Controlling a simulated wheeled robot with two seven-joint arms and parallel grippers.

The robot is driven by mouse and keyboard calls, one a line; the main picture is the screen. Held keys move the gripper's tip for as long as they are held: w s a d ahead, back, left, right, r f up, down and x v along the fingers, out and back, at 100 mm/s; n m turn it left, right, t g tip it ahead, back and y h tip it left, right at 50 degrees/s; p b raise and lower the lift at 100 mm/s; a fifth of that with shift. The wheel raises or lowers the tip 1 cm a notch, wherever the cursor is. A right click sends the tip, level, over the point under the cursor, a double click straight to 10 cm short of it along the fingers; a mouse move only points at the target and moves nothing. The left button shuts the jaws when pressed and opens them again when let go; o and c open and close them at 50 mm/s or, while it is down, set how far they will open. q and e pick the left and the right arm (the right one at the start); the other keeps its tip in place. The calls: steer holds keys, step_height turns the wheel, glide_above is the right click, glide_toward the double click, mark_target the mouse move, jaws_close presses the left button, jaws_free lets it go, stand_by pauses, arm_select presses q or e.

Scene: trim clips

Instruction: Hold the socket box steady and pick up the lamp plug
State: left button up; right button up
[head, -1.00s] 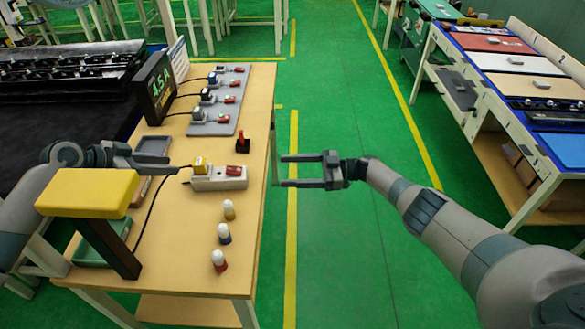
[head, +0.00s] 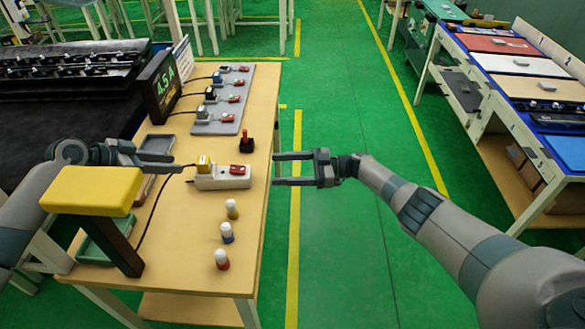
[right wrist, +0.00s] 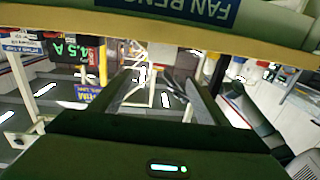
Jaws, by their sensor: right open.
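The white socket box (head: 222,182) lies on the wooden bench, with a red switch (head: 239,170) on its right part. A yellow-topped plug (head: 203,161), which I take as the lamp plug, stands on its left end. A black cable runs from there towards the yellow lamp (head: 92,190). My left gripper (head: 179,163) is just left of the socket box, apart from it; its jaw gap is unclear. My right gripper (head: 274,169) is open and empty, its fingertips at the bench's right edge, right of the box. The right wrist view shows no socket box or plug that I can make out.
A grey board (head: 222,112) with several plugs lies further back by a dark 4.5 A display (head: 164,88). A red-and-black item (head: 246,141) stands behind the box. Three coloured-based white pegs stand in front, one being red (head: 221,259).

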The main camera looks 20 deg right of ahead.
mark_target(246, 170)
steer(key=x, duration=1.3)
steer(key=shift+a+r, duration=0.1)
steer(key=shift+a, duration=0.2)
